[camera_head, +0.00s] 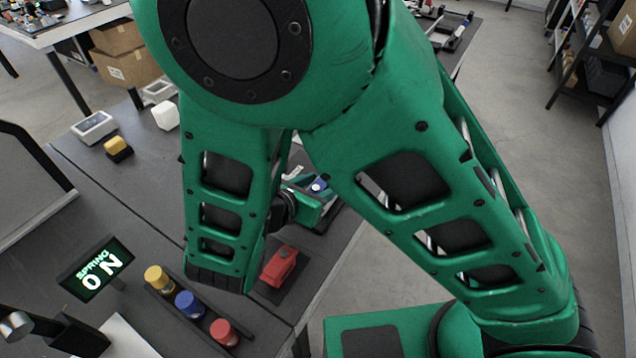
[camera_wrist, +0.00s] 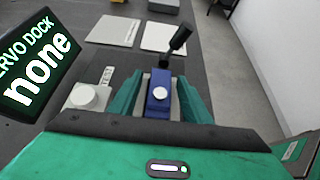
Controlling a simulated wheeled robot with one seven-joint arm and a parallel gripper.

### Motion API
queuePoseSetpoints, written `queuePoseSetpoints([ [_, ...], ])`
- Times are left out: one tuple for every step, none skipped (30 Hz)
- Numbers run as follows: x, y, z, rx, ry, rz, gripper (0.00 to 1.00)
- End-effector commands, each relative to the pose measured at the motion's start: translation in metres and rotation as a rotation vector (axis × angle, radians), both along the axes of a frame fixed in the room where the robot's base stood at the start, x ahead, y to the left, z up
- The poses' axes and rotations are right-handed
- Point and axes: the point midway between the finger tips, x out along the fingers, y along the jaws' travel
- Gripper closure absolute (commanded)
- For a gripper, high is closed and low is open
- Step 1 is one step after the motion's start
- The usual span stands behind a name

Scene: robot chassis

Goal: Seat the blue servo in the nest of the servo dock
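The blue servo (camera_wrist: 158,94), with a white round horn on top, lies between the two green fingers of my gripper (camera_wrist: 160,88) in the wrist view. Pale strips show between the servo and each finger, so the fingers look apart from it. A black lever (camera_wrist: 180,40) rises just beyond the servo, apparently part of the servo dock; the nest under the servo is hidden. The dock's display (camera_wrist: 38,65) reads "SERVO DOCK none". In the head view the servo (camera_head: 318,186) shows small, with my gripper (camera_head: 316,204) around it, partly behind my arm.
A pale block with a round button (camera_wrist: 88,97), labelled TEST, stands left of my gripper. Two flat plates (camera_wrist: 114,31) (camera_wrist: 163,37) lie beyond. In the head view, yellow, blue (camera_head: 188,304) and red knobs, a red part (camera_head: 279,266) and a "SPRING ON" display (camera_head: 96,268) are on the table.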

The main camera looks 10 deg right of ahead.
Motion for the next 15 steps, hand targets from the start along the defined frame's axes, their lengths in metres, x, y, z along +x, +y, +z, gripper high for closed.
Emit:
queuePoseSetpoints([
  [0.000,0.000,0.000,0.000,0.000,0.000,0.56],
  [0.000,0.000,0.000,0.000,0.000,0.000,0.56],
  [0.000,0.000,0.000,0.000,0.000,0.000,0.56],
  [0.000,0.000,0.000,0.000,0.000,0.000,0.56],
  [0.000,0.000,0.000,0.000,0.000,0.000,0.56],
  [0.000,0.000,0.001,0.000,-0.001,0.000,0.56],
  [-0.001,0.000,0.001,0.001,-0.001,0.000,0.56],
  [-0.001,0.001,0.002,0.001,-0.001,0.000,0.56],
  [-0.003,0.002,0.003,0.001,-0.001,0.000,0.56],
  [-0.005,0.004,0.004,0.001,-0.001,0.000,0.56],
  [-0.007,0.006,0.005,0.001,-0.001,0.000,0.56],
  [-0.010,0.009,0.008,0.001,-0.001,0.001,0.56],
  [-0.014,0.012,0.010,0.002,0.000,0.001,0.56],
  [-0.017,0.014,0.013,0.002,-0.001,0.002,0.56],
  [-0.023,0.018,0.017,0.003,-0.001,0.002,0.56],
])
